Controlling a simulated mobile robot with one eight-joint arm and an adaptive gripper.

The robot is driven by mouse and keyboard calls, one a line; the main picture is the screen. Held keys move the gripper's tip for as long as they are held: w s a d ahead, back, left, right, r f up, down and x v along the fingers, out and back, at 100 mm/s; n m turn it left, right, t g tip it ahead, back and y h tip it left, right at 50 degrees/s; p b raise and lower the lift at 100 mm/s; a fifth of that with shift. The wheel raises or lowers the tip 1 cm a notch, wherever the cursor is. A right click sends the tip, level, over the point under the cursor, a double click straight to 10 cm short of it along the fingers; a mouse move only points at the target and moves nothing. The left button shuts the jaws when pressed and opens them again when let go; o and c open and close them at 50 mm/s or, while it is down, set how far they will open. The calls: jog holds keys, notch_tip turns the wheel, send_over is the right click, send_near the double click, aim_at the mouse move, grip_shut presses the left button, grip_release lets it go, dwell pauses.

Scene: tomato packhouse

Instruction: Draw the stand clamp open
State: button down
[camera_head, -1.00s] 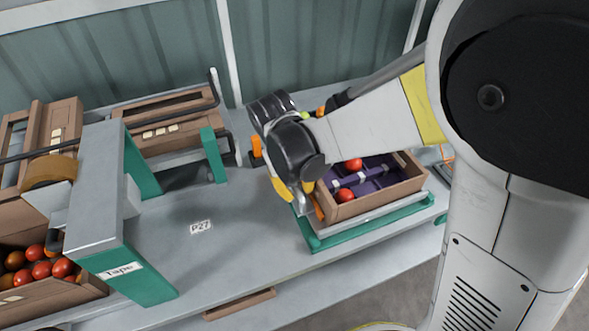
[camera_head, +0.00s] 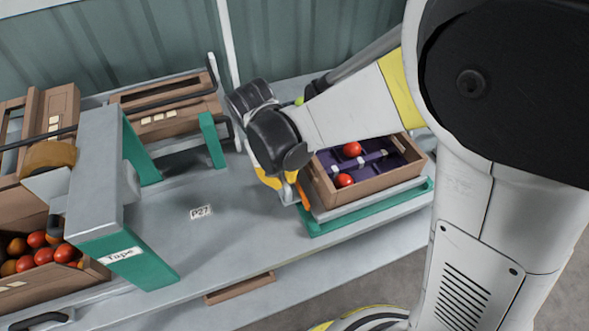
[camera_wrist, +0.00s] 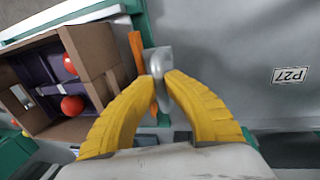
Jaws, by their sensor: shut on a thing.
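The stand clamp shows in the wrist view as an orange bar (camera_wrist: 142,70) with a light grey grip (camera_wrist: 158,62) beside it. In the head view its orange part (camera_head: 303,192) stands at the left end of the green stand (camera_head: 372,211). My gripper (camera_head: 287,190) reaches down there. Its yellow fingers (camera_wrist: 163,80) are shut on the grey grip. The orange bar stands just apart from the end wall of the brown crate (camera_wrist: 88,40), with a narrow gap. In the head view my gripper and wrist hide part of the clamp.
The crate (camera_head: 398,183) holds purple dividers and red tomatoes (camera_head: 345,180). The bench left of the clamp is clear around the P27 label (camera_head: 202,212). A green and grey tape stand (camera_head: 118,258) and a crate of tomatoes (camera_head: 92,270) are farther left.

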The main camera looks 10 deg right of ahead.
jog(key=shift+s+a, duration=0.15)
jog(key=shift+a, duration=0.2)
jog(key=shift+d, duration=0.1)
jog(key=c, duration=1.7)
grip_release()
jog(key=shift+a, duration=0.2)
jog(key=shift+o, duration=0.2)
notch_tip(320, 180, up, 12)
jog(key=a, duration=0.2)
jog(key=shift+s+f, duration=0.15)
jog(key=shift+s, duration=0.15)
